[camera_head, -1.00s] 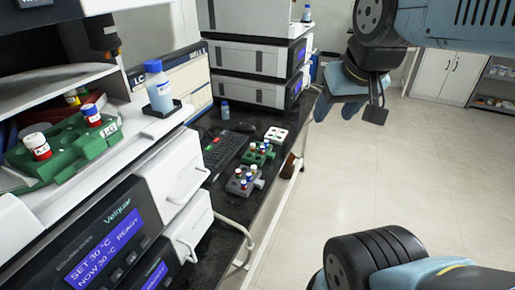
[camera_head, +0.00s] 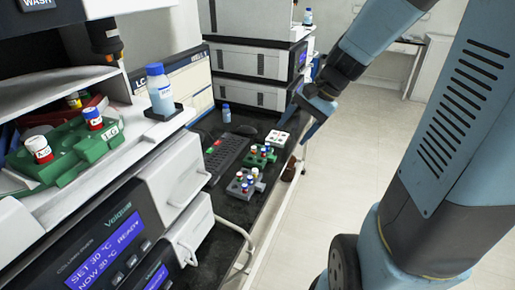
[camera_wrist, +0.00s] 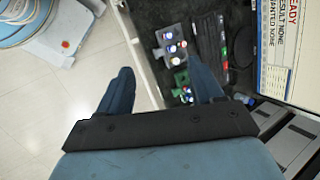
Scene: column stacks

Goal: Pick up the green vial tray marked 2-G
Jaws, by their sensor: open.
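A green vial tray (camera_head: 259,157) with several capped vials sits on the dark bench beside the keyboard; its label is too small to read. In the wrist view the green tray (camera_wrist: 180,78) is partly hidden by the right finger. Another green tray (camera_head: 66,152) stands near at left on the instrument, with a white tag that seems to read 1-G. My gripper (camera_head: 302,118) is at the bench's right edge, beyond and to the right of the bench tray.
A grey vial tray (camera_head: 240,188) is just nearer than the bench green tray, and a white tray (camera_head: 277,137) just beyond it. A keyboard (camera_head: 226,153) lies to the left. A blue-capped bottle (camera_head: 160,92) stands on the instrument. The floor at right is clear.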

